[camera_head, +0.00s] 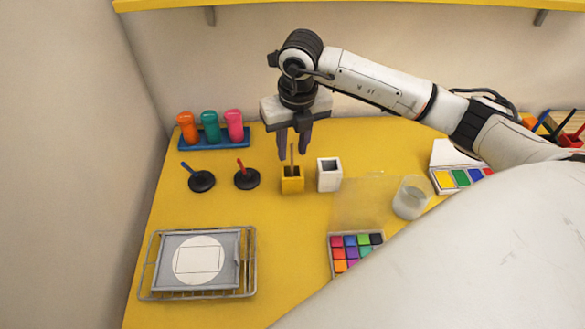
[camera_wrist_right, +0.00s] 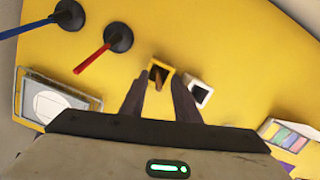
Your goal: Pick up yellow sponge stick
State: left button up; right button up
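The yellow sponge stick (camera_head: 291,155) stands upright in a small yellow square holder (camera_head: 292,186), with its brown handle showing above the rim. Its lower end is hidden inside the holder. The stick (camera_wrist_right: 157,79) and holder (camera_wrist_right: 166,70) also show in the right wrist view, just beyond the fingertips. My right gripper (camera_head: 293,156) is open, pointing down above the holder. Its two fingers (camera_wrist_right: 158,87) are apart, with the top of the stick roughly in line with the gap between them. I cannot tell whether a finger touches it. My left gripper is out of view.
A white square holder (camera_head: 329,176) stands close to the right. Blue and red stamps on black bases (camera_head: 247,179) are left. A blue rack (camera_head: 213,138) with colored tubes is behind left.

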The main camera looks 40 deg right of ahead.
aim_at(291, 154)
jog(key=f, duration=0.3)
jog(key=shift+w+f, duration=0.15)
jog(key=shift+w, duration=0.1)
jog(key=shift+c, duration=0.2)
grip_shut()
